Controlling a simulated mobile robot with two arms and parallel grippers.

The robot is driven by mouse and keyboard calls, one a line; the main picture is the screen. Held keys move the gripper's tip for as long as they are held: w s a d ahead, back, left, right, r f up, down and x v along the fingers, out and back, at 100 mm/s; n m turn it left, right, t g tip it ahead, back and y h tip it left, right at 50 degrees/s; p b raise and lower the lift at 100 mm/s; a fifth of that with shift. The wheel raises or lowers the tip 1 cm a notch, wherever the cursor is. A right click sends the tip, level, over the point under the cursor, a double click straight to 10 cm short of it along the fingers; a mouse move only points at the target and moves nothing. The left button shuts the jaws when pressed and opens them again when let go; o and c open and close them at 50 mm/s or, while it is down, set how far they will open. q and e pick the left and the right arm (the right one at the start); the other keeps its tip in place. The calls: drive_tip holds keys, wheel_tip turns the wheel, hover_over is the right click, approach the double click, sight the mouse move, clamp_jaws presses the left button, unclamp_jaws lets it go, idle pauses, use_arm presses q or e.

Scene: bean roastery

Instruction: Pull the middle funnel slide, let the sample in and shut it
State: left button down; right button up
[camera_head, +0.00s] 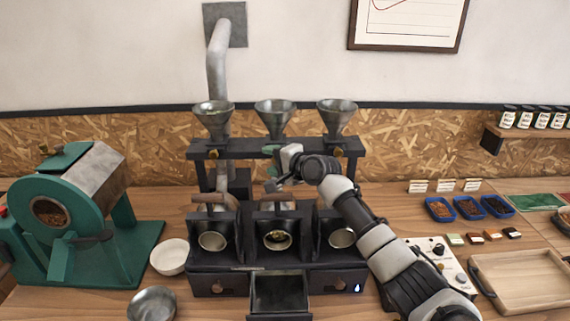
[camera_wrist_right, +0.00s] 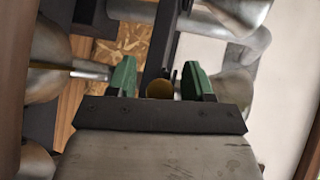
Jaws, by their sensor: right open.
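The middle funnel (camera_head: 274,115) is a metal cone on the dark rack, between a left funnel (camera_head: 214,117) and a right funnel (camera_head: 337,115). My right gripper (camera_head: 272,151) is just below the middle funnel at the rack bar and hides the slide there in the head view. In the right wrist view its green fingers (camera_wrist_right: 160,82) are open. A round brass knob (camera_wrist_right: 159,88) shows between them, with gaps on both sides. The middle roaster drum (camera_head: 278,240) has some dark and yellowish contents. My left gripper is out of view.
Brass knobs show under the left funnel (camera_head: 213,153) and right funnel (camera_head: 338,151). A dark tray (camera_head: 279,292) stands out at the roaster's front. A green roasting machine (camera_head: 75,215) and white bowl (camera_head: 169,256) are left; a wooden tray (camera_head: 525,282) is right.

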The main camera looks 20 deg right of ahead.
drive_tip(key=b+v, duration=0.2)
drive_tip(key=v, duration=0.8)
drive_tip(key=shift+d+f, duration=0.1)
idle(1.1)
